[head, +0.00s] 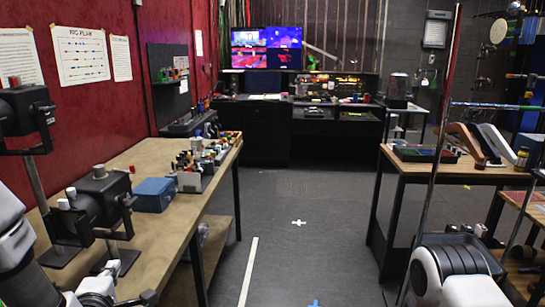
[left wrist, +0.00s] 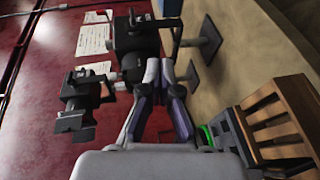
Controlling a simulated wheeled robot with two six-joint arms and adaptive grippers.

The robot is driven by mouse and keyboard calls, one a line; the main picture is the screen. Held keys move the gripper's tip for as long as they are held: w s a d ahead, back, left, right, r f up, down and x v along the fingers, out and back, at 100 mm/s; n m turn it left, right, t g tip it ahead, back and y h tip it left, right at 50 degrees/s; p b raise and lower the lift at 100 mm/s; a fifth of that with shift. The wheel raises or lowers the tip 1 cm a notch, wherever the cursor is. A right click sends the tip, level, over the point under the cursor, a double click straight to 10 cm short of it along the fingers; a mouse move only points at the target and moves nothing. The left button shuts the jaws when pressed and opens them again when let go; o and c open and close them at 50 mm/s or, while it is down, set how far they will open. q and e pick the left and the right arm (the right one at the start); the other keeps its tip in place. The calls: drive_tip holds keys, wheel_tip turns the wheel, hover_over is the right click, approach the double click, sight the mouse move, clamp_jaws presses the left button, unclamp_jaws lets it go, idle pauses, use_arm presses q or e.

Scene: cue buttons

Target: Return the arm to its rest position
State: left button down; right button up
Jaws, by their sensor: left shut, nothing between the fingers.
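My left gripper (head: 146,298) shows at the bottom left edge of the head view, low beside the near end of the left workbench (head: 150,240). In the left wrist view its two grey and purple fingers (left wrist: 160,68) are together and empty. Black boxes on stands rise from that bench: a tall one (head: 28,112) with a red top piece, and a lower one (head: 100,200) with a white piece on top. Black boxes (left wrist: 134,45) also show beyond the fingers in the wrist view. My right gripper is not in view.
A blue box (head: 154,194) and several small items stand farther along the left bench. A wooden slatted crate (left wrist: 278,120) is near the gripper in the wrist view. A right table (head: 405,168) holds a tray.

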use_arm(q)
drive_tip(key=s+d+f+m+g+h, duration=0.1)
drive_tip(key=s+d+f+m+g, duration=0.15)
drive_tip(key=s+f, duration=0.45)
drive_tip(key=s+d+f+m+g+h, duration=0.1)
drive_tip(key=s+f+m+g, duration=0.15)
drive_tip(key=f, duration=0.95)
drive_tip(key=s+d+f+m+g+h, duration=0.1)
drive_tip(key=s+f+g, duration=0.3)
drive_tip(key=f, duration=0.5)
drive_tip(key=s+d+f+m+g, duration=0.1)
drive_tip(key=s+f+m+g, duration=0.2)
drive_tip(key=s+m, duration=0.4)
drive_tip(key=s+d+f+m+g+h, duration=0.1)
drive_tip(key=s+d+f+m+g, duration=0.1)
drive_tip(key=s+m, duration=0.4)
drive_tip(key=s+f+g, duration=0.1)
drive_tip(key=s+f, duration=0.1)
drive_tip(key=s, duration=0.1)
drive_tip(key=shift+s+d+f+m, duration=0.2)
drive_tip(key=shift+s+f+m, duration=0.1)
drive_tip(key=shift+f+m, duration=0.1)
